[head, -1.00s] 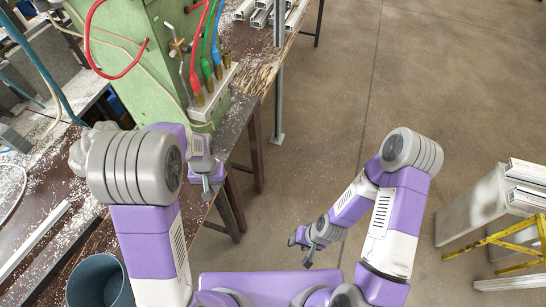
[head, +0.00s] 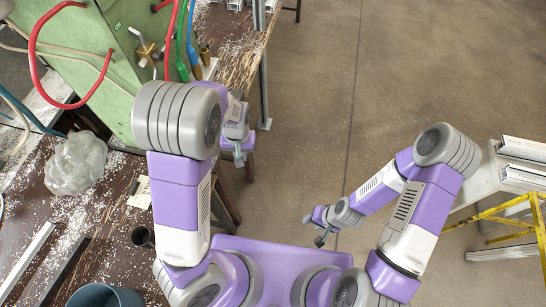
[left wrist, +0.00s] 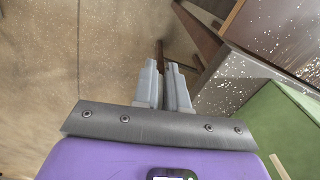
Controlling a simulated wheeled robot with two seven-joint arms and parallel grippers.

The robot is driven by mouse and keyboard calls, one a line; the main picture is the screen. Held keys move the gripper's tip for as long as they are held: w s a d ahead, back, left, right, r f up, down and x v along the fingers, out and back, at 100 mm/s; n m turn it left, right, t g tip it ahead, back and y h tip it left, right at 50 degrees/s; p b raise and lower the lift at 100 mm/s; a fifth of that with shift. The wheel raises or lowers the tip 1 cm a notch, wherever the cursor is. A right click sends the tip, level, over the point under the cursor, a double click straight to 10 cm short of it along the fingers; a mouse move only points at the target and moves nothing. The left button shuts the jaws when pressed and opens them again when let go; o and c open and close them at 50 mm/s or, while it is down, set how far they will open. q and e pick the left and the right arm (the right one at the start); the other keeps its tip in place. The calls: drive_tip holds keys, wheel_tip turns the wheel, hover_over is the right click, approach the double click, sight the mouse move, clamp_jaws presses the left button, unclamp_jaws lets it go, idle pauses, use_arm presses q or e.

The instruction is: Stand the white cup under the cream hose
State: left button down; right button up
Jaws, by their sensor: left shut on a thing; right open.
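I cannot make out a white cup in either view. A thin cream hose (head: 84,55) runs across the face of the green machine (head: 105,35) at upper left in the head view. My left gripper (head: 238,156) is beyond my left forearm, to the right of the bench edge. In the left wrist view its two grey fingers (left wrist: 162,66) are nearly together, over the floor beside the bench. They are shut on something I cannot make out. My right gripper (head: 313,230) is open and empty over the floor, low in the middle.
The dark, chip-strewn bench (head: 105,215) holds a clear plastic bag (head: 75,163), a small dark cylinder (head: 142,237) and a blue-grey bucket (head: 105,297). Red, green and blue hoses hang at the machine. The middle floor is clear.

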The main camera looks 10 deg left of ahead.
use_arm(q)
drive_tip(key=s+d+n+p, duration=0.2)
drive_tip(key=d+n+p, duration=0.45)
drive_tip(key=n, duration=0.35)
drive_tip(key=shift+w+a+f+b, duration=0.3)
drive_tip(key=shift+a+b, duration=0.5)
drive_tip(key=shift+a, duration=1.65)
drive_tip(key=shift+w+a+f+b, duration=0.25)
drive_tip(key=shift+a+b, duration=0.55)
drive_tip(key=shift+a, duration=1.65)
drive_tip(key=shift+w+a+f+b, duration=0.3)
drive_tip(key=shift+a+b, duration=0.5)
drive_tip(key=shift+a, duration=1.65)
drive_tip(key=shift+s+a+r, duration=0.1)
drive_tip(key=shift+s, duration=0.1)
drive_tip(key=shift+f, duration=0.35)
drive_tip(key=c, duration=1.1)
unclamp_jaws()
drive_tip(key=shift+s, duration=0.2)
